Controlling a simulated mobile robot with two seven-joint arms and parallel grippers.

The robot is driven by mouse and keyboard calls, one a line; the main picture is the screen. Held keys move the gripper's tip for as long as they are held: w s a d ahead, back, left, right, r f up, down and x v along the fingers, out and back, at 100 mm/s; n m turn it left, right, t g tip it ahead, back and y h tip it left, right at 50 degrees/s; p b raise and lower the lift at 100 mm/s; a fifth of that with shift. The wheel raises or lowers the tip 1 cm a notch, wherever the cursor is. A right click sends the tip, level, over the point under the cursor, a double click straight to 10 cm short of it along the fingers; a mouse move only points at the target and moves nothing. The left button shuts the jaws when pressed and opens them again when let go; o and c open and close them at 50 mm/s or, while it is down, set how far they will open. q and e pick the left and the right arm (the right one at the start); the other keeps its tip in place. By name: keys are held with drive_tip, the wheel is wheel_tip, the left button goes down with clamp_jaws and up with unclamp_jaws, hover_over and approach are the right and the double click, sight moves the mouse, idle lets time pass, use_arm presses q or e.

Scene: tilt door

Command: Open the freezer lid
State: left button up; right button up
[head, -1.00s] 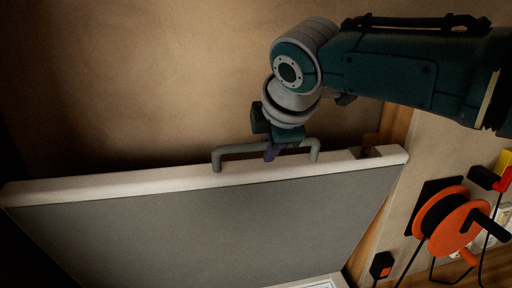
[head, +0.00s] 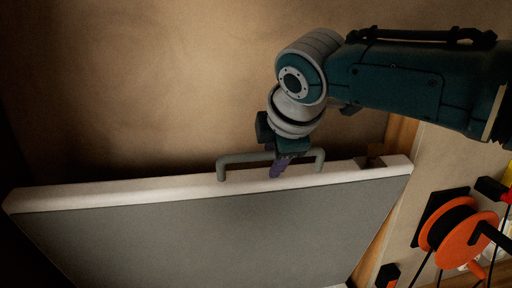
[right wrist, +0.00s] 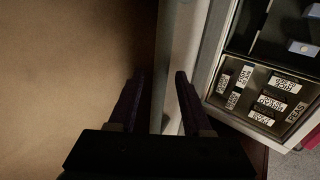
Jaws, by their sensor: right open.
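The freezer lid (head: 240,231) stands raised in the head view, a grey panel with a white rim along its top. A grey bar handle (head: 236,158) sits on that rim. My right gripper (head: 279,170) is at the middle of the handle, with its purple fingers reaching past the bar towards the rim. In the right wrist view my right gripper (right wrist: 157,88) is open, with its dark fingers apart and the pale lid edge (right wrist: 178,60) by the right finger. Contact with the handle cannot be told. My left gripper is out of view.
The freezer interior (right wrist: 262,98) shows in the right wrist view, with several labelled packs. In the head view an orange cable reel (head: 468,238) is at the right. A brown wall (head: 180,80) lies behind the lid.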

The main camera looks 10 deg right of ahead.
drive_tip(key=shift+s+r, duration=0.35)
drive_tip(key=shift+r, duration=0.05)
drive_tip(key=b+v, duration=0.2)
drive_tip(key=v, duration=0.6)
drive_tip(key=shift+s+r, duration=0.3)
